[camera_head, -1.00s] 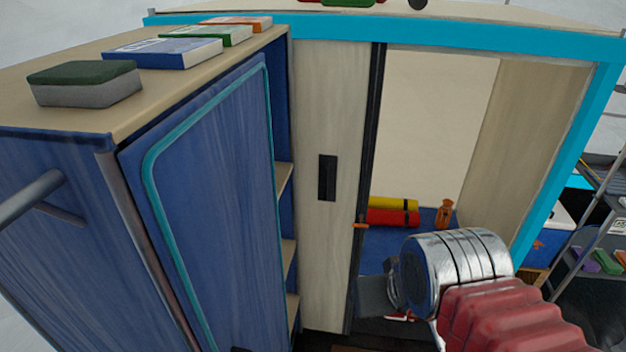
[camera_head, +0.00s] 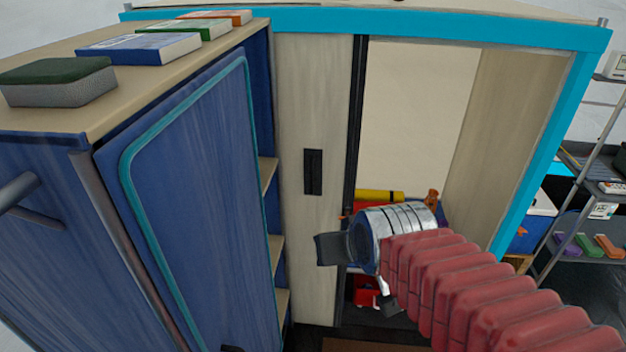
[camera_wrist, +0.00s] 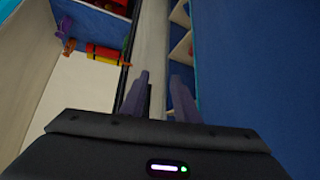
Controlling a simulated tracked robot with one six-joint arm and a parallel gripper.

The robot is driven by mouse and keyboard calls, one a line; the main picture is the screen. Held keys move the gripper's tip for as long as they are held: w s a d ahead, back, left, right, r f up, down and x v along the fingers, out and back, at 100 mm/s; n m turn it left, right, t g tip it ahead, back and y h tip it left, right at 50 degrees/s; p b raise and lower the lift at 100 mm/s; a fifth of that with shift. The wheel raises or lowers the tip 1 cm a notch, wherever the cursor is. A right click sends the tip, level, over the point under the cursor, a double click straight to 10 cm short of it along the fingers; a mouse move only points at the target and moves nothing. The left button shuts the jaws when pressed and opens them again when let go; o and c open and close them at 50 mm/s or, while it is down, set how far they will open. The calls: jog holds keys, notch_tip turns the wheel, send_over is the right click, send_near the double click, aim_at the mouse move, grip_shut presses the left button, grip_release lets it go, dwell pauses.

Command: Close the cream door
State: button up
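The cream door (camera_head: 312,110) is a tall sliding panel at the left of a cyan-framed cabinet. It has a dark edge strip (camera_head: 354,120) and a black recessed handle (camera_head: 313,172). The cabinet opening to its right is wide open. My gripper (camera_head: 330,249) is in front of the door's lower part, below the handle. In the wrist view my gripper (camera_wrist: 160,88) has its two fingers apart with nothing held. The cream door (camera_wrist: 150,45) shows beyond and between them, edge strip on the left. I cannot tell whether a finger touches it.
A blue cabinet with an ajar blue door (camera_head: 195,200) stands close on the left, with a sponge (camera_head: 58,82) and several books on top. Inside the opening are a yellow roll (camera_head: 379,196) and red items. A metal shelf rack (camera_head: 585,190) stands at right.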

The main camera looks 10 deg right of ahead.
aim_at(312, 176)
jog(key=w+f+t+h, duration=0.1)
jog(key=w+f+t, duration=0.2)
jog(key=w, duration=0.4)
jog(key=w+f+m+t, duration=0.1)
jog(key=w+f+t, duration=0.2)
jog(key=w, duration=0.5)
jog(key=w+f+t+h, duration=0.1)
jog(key=w+f+t, duration=0.2)
jog(key=w, duration=0.5)
jog(key=shift+f+t+h, duration=0.3)
jog(key=shift+f+t, duration=0.1)
jog(key=shift+f, duration=0.05)
jog(key=shift+a, duration=0.1)
jog(key=w, duration=0.4)
jog(key=w+d, duration=0.1)
jog(key=w, duration=0.8)
jog(key=shift+w+d, duration=0.3)
jog(key=shift+c, duration=0.5)
grip_shut()
